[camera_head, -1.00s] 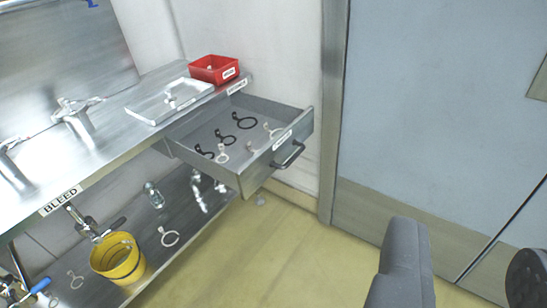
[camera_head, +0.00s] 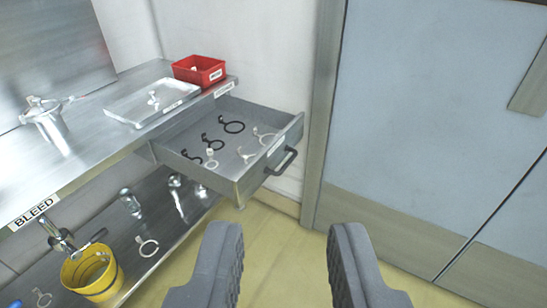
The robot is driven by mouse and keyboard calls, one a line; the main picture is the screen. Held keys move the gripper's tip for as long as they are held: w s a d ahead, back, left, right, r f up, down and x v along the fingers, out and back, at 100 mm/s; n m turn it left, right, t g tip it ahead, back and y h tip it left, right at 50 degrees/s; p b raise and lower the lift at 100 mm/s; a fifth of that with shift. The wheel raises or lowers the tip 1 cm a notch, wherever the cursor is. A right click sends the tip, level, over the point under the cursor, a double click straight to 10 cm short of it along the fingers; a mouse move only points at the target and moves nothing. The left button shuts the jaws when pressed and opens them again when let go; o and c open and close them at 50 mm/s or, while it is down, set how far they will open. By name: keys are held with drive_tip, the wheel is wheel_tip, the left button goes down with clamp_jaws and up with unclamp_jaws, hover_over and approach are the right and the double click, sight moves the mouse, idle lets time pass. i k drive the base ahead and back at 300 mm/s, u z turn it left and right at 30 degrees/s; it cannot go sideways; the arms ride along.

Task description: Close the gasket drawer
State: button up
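The gasket drawer (camera_head: 222,182) is pulled out from under the steel bench top. Several black and pale ring gaskets lie in it. Its front carries a small label and a dark bar handle (camera_head: 284,162) on the outer face. My gripper (camera_head: 285,260) is open and empty at the bottom of the view. Its two dark grey fingers are wide apart, with floor showing between them. The gripper appears in front of the drawer, lower in the picture than the handle, and does not touch it.
The steel bench (camera_head: 85,135) holds a red bin (camera_head: 199,70), a tray (camera_head: 150,101) and a metal fitting (camera_head: 46,122). The lower shelf holds a yellow bucket (camera_head: 92,272) and loose parts. A pale blue door (camera_head: 430,110) stands at right. Floor is clear ahead.

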sight(235, 180)
drive_tip(key=u, duration=0.05)
drive_tip(key=i, duration=1)
drive_tip(key=z, duration=0.05)
